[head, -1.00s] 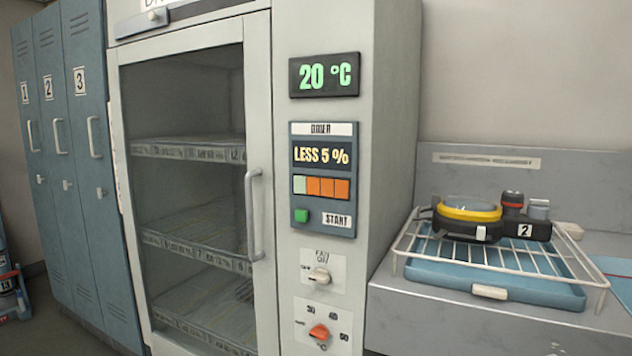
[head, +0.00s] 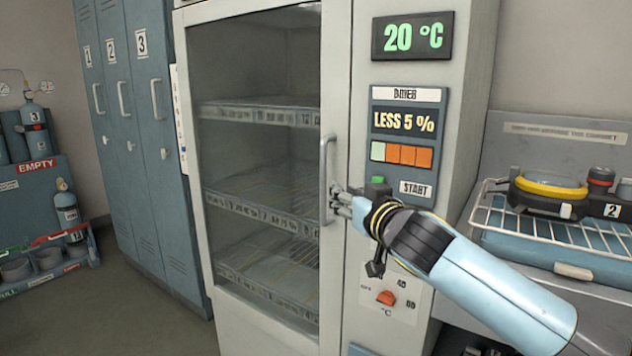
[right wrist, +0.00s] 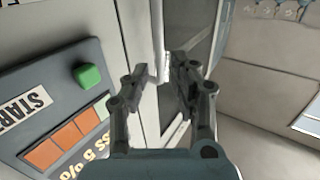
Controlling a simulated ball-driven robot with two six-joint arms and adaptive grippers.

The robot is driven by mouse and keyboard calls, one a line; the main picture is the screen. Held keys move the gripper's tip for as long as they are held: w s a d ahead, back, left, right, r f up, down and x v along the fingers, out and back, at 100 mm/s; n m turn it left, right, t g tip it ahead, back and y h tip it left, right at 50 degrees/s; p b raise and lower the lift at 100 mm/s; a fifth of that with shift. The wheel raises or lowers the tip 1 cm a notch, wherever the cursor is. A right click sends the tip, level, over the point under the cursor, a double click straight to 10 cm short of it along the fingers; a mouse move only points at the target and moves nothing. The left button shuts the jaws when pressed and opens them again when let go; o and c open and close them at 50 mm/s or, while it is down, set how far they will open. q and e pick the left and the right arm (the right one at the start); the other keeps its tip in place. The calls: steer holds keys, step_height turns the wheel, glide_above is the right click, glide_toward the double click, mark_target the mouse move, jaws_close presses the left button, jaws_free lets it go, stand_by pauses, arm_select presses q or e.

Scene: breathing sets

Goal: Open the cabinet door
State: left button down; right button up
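The drying cabinet's glass door (head: 262,150) is closed, with a pale frame and a vertical grey bar handle (head: 324,170) on its right side. My right gripper (head: 338,201) is at the middle of the handle, coming from the right. In the right wrist view its two fingers (right wrist: 158,80) are spread apart. The handle (right wrist: 158,45) shows ahead between the fingertips, with no clear grip on it. Whether a finger touches the handle cannot be told. My left gripper is not in view.
The control panel (head: 405,145) is right of the handle, above my right forearm. A counter with a wire rack (head: 540,225) and a mask stands at right. Blue lockers (head: 135,130) and a cylinder rack (head: 40,200) are at left. The floor before the door looks clear.

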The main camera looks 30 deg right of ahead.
mark_target(325, 169)
steer(key=w, duration=0.3)
steer(key=w+d+r+p, duration=0.1)
steer(key=w, duration=0.3)
steer(key=w+d+r, duration=0.1)
steer(key=w, duration=0.3)
steer(key=shift+w+d+p, duration=0.2)
steer(key=shift+d+p, duration=0.05)
steer(key=shift+p, duration=0.15)
jaws_close()
steer(key=shift+w+f, duration=0.1)
